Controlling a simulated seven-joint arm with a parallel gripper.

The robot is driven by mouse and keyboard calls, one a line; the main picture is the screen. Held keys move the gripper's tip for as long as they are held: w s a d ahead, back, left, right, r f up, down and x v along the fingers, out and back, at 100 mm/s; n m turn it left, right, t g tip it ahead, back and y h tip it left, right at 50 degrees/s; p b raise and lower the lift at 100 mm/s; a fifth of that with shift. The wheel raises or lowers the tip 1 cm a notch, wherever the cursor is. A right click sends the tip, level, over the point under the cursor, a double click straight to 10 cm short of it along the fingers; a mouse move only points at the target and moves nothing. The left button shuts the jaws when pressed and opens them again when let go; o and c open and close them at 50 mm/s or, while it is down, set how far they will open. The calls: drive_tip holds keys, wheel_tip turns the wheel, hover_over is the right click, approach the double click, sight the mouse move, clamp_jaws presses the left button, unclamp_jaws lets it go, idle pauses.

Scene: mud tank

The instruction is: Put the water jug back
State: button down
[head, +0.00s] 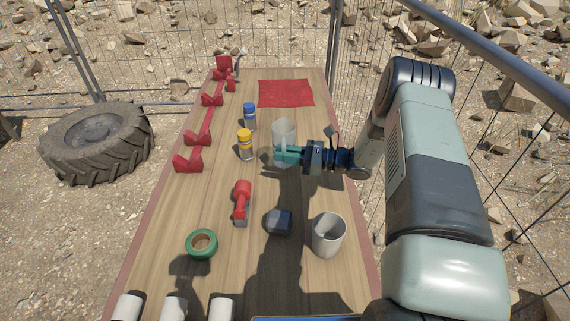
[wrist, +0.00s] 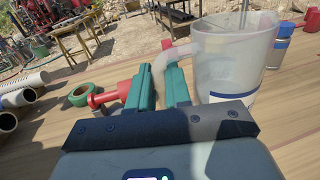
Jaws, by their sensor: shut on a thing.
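The water jug (head: 284,130) is a translucent pale vessel near the middle of the wooden table, upright or nearly so. My gripper (head: 284,155) reaches it from the right, with teal fingers at the jug's near side. In the wrist view the jug (wrist: 236,60) stands just right of the fingers, with a blue patch low on its wall. Its pale handle (wrist: 178,52) runs between the two fingers (wrist: 162,80), which are shut on it. I cannot tell whether the jug's base touches the table.
A red mat (head: 286,93) lies clear at the table's far end. Yellow (head: 245,145) and blue (head: 250,117) bottles stand left of the jug. Red brackets (head: 205,130) line the left side. A red tool (head: 242,200), dark block (head: 278,222), grey cup (head: 328,236) and green tape (head: 201,244) are nearer.

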sight(285, 167)
drive_tip(key=shift+f, duration=2)
drive_tip(key=c, duration=1.1)
unclamp_jaws()
drive_tip(key=shift+o, duration=0.2)
drive_tip(key=v, duration=1.2)
